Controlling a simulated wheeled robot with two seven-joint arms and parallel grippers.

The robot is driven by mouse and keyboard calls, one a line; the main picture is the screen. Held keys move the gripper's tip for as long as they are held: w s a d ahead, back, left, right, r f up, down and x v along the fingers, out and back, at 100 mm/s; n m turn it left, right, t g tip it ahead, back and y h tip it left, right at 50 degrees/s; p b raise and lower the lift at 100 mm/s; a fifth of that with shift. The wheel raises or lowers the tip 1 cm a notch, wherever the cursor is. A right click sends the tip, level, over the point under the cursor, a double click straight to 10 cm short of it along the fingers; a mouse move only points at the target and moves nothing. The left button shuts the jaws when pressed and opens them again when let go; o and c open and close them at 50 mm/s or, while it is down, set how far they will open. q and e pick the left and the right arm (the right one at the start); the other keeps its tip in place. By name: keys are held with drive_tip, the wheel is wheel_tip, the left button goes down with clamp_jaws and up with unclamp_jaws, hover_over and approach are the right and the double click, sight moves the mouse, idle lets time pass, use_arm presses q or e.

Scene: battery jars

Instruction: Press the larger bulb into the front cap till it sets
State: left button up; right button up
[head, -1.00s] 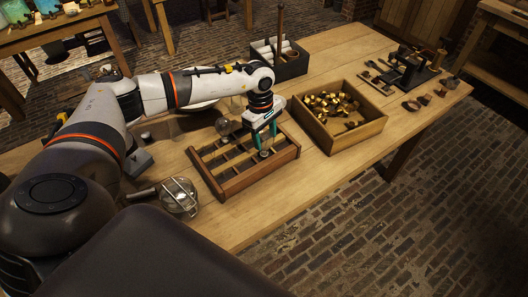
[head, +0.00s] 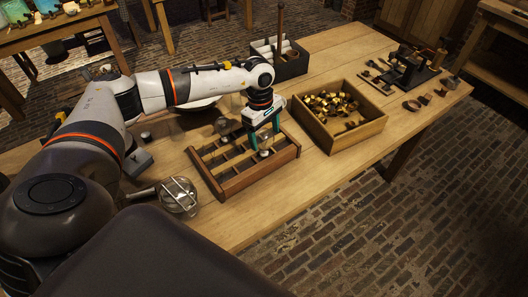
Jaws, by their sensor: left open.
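A wooden divided tray (head: 232,185) lies on the bench. A clear glass bulb (head: 265,152) stands at its front right side, just below my left gripper (head: 265,136). The gripper points down, open, with its teal fingers apart above and around the top of this bulb. Another clear bulb (head: 222,126) shows at the tray's back left corner. Which bulb is larger is hard to tell. The caps under the bulbs are hidden or too small to make out. My right gripper is not in view.
A wooden box of brass pieces (head: 352,138) stands right of the tray. A dark box with white rolls (head: 291,66) and a pale dish (head: 198,104) are behind. The bench (head: 330,180) is clear in front of the brass box.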

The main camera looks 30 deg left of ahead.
use_arm(q)
wheel_tip(320, 180, up, 11)
drive_tip(key=a+b, duration=0.1)
drive_tip(key=b, duration=0.1)
drive_tip(key=shift+a, duration=0.2)
drive_tip(key=shift+w, duration=0.1)
